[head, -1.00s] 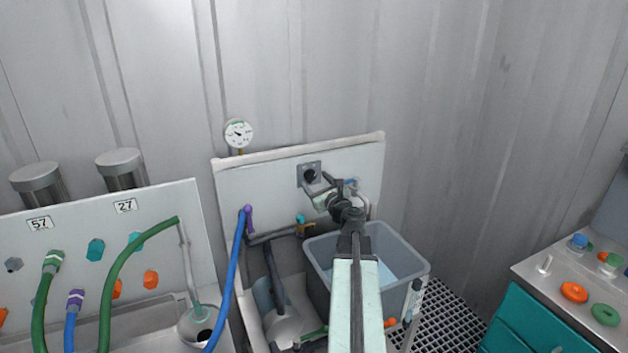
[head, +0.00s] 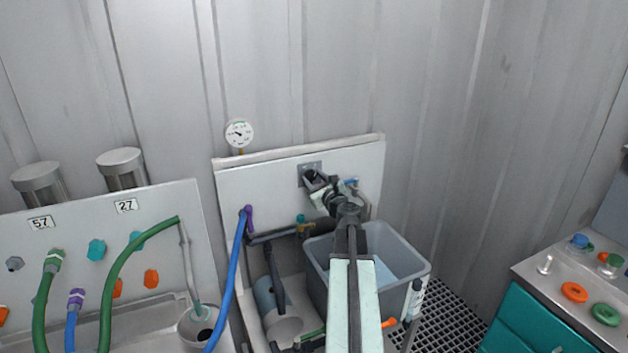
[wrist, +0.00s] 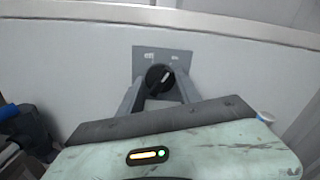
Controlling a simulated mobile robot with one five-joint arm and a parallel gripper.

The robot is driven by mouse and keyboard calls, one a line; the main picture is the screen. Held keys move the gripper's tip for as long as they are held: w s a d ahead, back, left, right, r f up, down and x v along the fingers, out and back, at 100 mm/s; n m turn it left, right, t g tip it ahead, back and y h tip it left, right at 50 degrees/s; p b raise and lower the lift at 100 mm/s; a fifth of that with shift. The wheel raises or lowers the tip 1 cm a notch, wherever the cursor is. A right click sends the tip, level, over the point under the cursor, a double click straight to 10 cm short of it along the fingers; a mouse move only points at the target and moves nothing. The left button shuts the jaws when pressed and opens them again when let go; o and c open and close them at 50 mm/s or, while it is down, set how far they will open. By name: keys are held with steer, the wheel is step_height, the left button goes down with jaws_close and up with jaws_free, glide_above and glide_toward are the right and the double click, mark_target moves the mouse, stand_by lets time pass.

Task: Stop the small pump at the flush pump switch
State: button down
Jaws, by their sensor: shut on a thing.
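The flush pump switch is a black rotary knob (wrist: 159,77) on a grey plate (wrist: 160,58), fixed to the white back panel. In the wrist view a white mark on the knob points up and to the right. My gripper (wrist: 158,90) has one finger on each side of the knob and is shut on it. In the head view my gripper (head: 314,180) reaches the grey switch plate (head: 304,166) and covers most of the knob. The small pump (head: 276,301) appears to be the grey-blue cylinder below the panel, left of the tub.
A grey tub (head: 407,258) with pale blue liquid stands under my arm. A blue hose (head: 231,278) hangs to the left, below a round gauge (head: 239,133). A teal cabinet (head: 540,318) with coloured buttons stands at the right. Open wall lies above the panel.

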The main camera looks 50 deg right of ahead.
steer(key=n, duration=0.5)
steer(key=shift+n, duration=0.3)
steer(key=n, duration=0.5)
steer(key=shift+a+n, duration=0.1)
steer(key=shift+n, duration=0.2)
steer(key=c, duration=0.8)
jaws_free()
steer(key=shift+c, duration=0.2)
steer(key=shift+s, duration=0.1)
steer(key=v, duration=0.7)
steer(key=shift+s, duration=0.25)
